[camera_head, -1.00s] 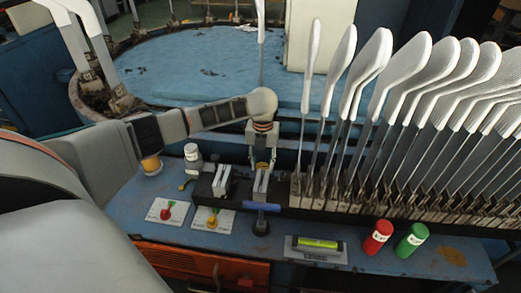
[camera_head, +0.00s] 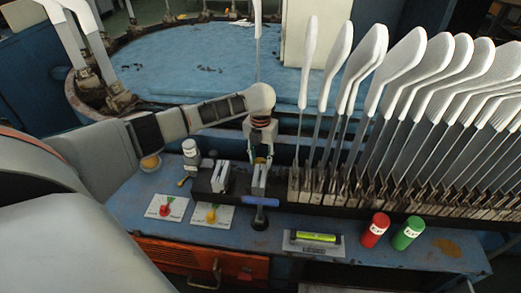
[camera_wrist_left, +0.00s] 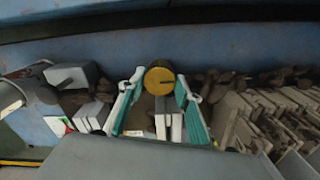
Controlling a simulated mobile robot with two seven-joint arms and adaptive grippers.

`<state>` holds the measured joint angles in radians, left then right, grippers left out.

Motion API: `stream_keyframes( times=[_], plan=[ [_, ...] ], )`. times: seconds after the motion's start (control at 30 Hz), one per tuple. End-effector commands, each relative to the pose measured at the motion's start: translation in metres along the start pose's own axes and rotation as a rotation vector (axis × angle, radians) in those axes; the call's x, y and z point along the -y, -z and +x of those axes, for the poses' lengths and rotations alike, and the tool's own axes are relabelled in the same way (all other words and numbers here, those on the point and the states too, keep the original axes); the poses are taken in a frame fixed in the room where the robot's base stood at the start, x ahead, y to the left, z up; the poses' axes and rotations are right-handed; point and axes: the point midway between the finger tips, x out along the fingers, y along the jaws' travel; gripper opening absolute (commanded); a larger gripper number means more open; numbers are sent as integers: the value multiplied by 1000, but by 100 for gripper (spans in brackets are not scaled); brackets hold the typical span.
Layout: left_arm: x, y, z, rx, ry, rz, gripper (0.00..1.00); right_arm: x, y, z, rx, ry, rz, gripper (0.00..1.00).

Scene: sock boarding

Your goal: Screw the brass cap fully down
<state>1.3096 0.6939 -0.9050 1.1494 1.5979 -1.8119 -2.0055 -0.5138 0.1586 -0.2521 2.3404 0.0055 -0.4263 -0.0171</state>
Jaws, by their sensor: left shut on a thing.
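The brass cap (camera_wrist_left: 159,78) is a round yellow disc with a dark slot mark in the left wrist view. My left gripper (camera_wrist_left: 160,95) has its green-lined fingers on either side of the cap and is shut on it. My right gripper is in neither view.
A row of white sock forms (camera_head: 400,65) stands close to the right of my left gripper. Pale blocks (camera_head: 259,176), a blue-handled tool (camera_head: 261,202), a white-capped bottle (camera_head: 191,156), a level (camera_head: 316,237), and red (camera_head: 376,230) and green (camera_head: 408,233) cylinders occupy the blue bench.

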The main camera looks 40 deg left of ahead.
Motion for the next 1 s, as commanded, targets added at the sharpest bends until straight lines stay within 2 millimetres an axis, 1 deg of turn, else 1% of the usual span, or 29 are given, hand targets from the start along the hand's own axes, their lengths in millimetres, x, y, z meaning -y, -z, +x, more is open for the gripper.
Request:
stream_keyframes(
  times=[0.03, 0.07, 0.1, 0.43, 0.57, 0.67, 0.9, 1.0],
  plan=[
    [0, 2, 4, -7, -2, 3, 12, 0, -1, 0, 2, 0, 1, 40],
    [0, 2, 4, -7, -2, 3, 41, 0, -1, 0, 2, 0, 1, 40],
    [0, 2, 4, -6, -2, 3, 50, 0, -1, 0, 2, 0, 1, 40],
    [0, 1, 1, -2, -1, 1, 50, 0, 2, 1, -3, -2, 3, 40],
    [0, 0, -8, 0, 0, 1, 50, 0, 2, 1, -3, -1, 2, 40],
    [0, -1, -22, 2, 0, 2, 50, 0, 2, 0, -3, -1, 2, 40],
    [0, -1, -72, 2, -1, 2, 50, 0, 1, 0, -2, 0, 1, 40],
    [0, 0, -90, 1, -1, 2, 50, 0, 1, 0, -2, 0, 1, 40]
  ],
)
